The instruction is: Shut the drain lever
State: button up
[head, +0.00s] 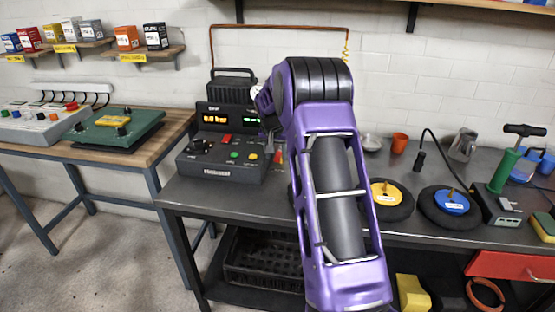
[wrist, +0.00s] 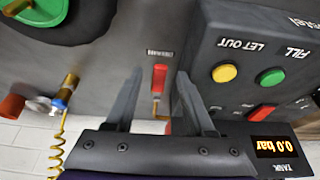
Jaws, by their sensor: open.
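My gripper (wrist: 158,73) is open, with one dark finger on each side of the red lever in the picture. I cannot tell whether either finger touches it. The dark control unit (head: 222,166) stands on the grey bench, left of my arm.
The unit's display (wrist: 274,145) reads 0.0 bar. A yellow button (wrist: 225,72) and a green button (wrist: 271,48) sit close to the right finger. A brass fitting with a coiled hose (wrist: 66,90) is at the left. Yellow and blue discs (head: 386,193) (head: 451,202) lie on the bench.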

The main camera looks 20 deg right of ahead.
jog(key=shift+w+f, duration=0.1)
jog(key=shift+f, duration=0.3)
grip_shut()
dwell(1.3)
